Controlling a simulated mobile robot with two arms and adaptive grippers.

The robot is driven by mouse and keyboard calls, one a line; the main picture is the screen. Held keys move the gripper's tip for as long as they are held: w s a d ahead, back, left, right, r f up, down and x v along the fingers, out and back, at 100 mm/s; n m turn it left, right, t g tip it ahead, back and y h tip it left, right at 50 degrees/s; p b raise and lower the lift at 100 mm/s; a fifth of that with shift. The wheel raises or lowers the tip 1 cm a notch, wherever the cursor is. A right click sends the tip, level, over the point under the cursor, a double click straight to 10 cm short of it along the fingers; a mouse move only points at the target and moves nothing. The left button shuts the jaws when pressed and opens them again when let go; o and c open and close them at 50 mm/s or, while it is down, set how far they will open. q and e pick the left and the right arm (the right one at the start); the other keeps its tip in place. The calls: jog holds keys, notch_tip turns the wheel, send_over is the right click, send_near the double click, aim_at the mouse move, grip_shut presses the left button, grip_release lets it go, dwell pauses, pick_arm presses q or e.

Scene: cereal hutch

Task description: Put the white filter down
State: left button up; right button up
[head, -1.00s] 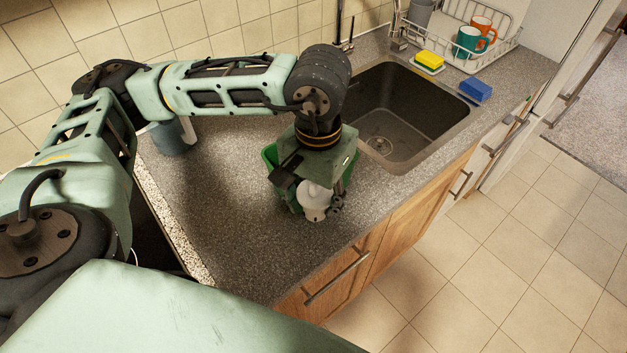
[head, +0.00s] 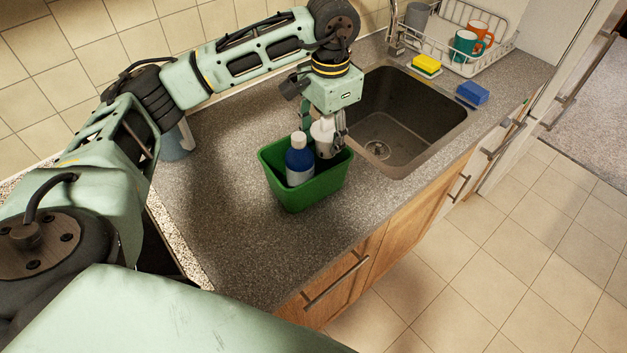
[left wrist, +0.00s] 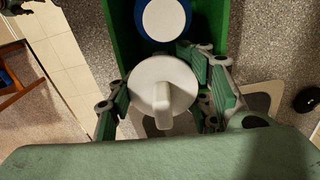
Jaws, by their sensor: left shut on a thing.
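The white filter (head: 322,140) is round with a short knob or spout on top. It is upright in my left gripper (head: 328,128), whose fingers are shut on it from both sides. A green bin (head: 312,192) stands on the counter with a blue-and-white bottle (head: 299,162) inside. The filter is at the bin's back right part, beside the bottle. I cannot tell whether its base touches the bin floor. In the left wrist view the filter (left wrist: 163,86) sits between the fingers, with the bottle's white top (left wrist: 164,18) just above it in the picture. My right gripper is not in view.
The sink (head: 400,115) lies just right of the bin. A yellow sponge (head: 427,63), a blue sponge (head: 473,92) and a dish rack (head: 510,42) with mugs are beyond it. The grey counter (head: 240,230) in front and left of the bin is clear.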

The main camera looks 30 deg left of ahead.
aim_at(327, 130)
pick_arm(q)
notch_tip(327, 130, down, 4)
jog(key=shift+s+f+p, duration=0.15)
jog(key=shift+f+p, duration=0.05)
jog(key=shift+p, duration=0.6)
notch_tip(327, 130, down, 4)
jog(key=shift+f+p, duration=0.2)
jog(key=shift+p, duration=0.55)
jog(key=shift+f, duration=0.2)
jog(key=o, duration=1.3)
jog(key=shift+r, duration=0.2)
jog(key=shift+r+b, duration=0.3)
jog(key=shift+b, duration=0.05)
notch_tip(327, 130, up, 10)
jog(key=b, duration=0.3)
jog(key=shift+r+b, duration=0.15)
jog(key=shift+b, duration=0.2)
jog(key=shift+r, duration=0.45)
